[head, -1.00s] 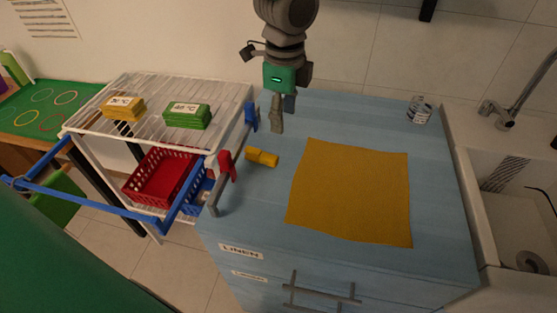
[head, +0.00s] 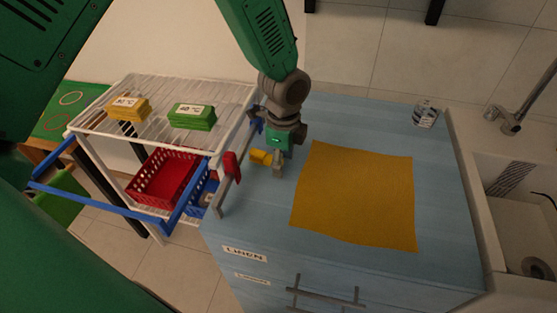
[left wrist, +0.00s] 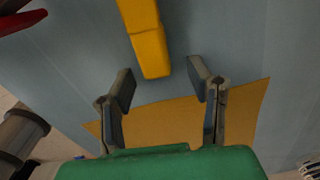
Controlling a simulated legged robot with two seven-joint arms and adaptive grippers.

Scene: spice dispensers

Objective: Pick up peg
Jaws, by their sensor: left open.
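A yellow peg (head: 260,157) lies on the blue countertop, left of the orange-yellow cloth. My left gripper (head: 279,168) is low over the counter, just right of the peg, and covers part of it in the head view. In the left wrist view, the peg (left wrist: 150,45) lies beyond the fingertips, its near end in line with the gap between them. The left gripper (left wrist: 160,80) is open with nothing between its fingers. A red peg (head: 230,166) and a partly hidden blue peg (head: 257,125) sit on the grey rail. My right gripper is not in view.
The flat cloth (head: 358,195) covers the middle of the counter. A small jar (head: 425,114) stands at the back right, near the sink. A white wire rack (head: 150,125) with labelled blocks and a red basket (head: 165,177) is on the left.

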